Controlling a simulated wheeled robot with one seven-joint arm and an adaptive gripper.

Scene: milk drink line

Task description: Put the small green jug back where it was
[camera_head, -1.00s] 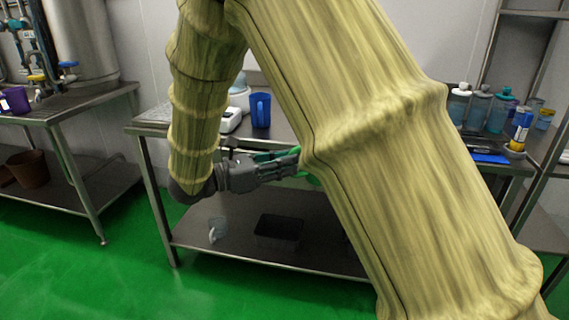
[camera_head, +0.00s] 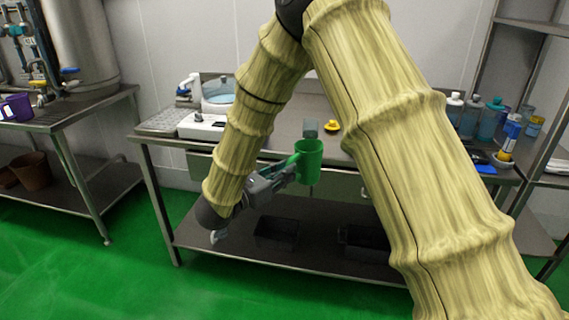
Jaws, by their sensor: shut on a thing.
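The small green jug (camera_head: 309,163) is in the middle of the head view, held upright in front of the steel table (camera_head: 350,150). My gripper (camera_head: 290,172) is shut on the jug from its left side. The fingertips are partly lost against the jug, so the exact grip point cannot be told. The jug appears apart from the table, near its front edge.
On the table stand a white scale (camera_head: 203,126), a pale blue bowl (camera_head: 217,98), a grey cup (camera_head: 310,128) and a yellow item (camera_head: 332,126). Several bottles (camera_head: 470,116) stand at the right. Dark bins (camera_head: 277,232) sit on the lower shelf. My arm hides part of the tabletop.

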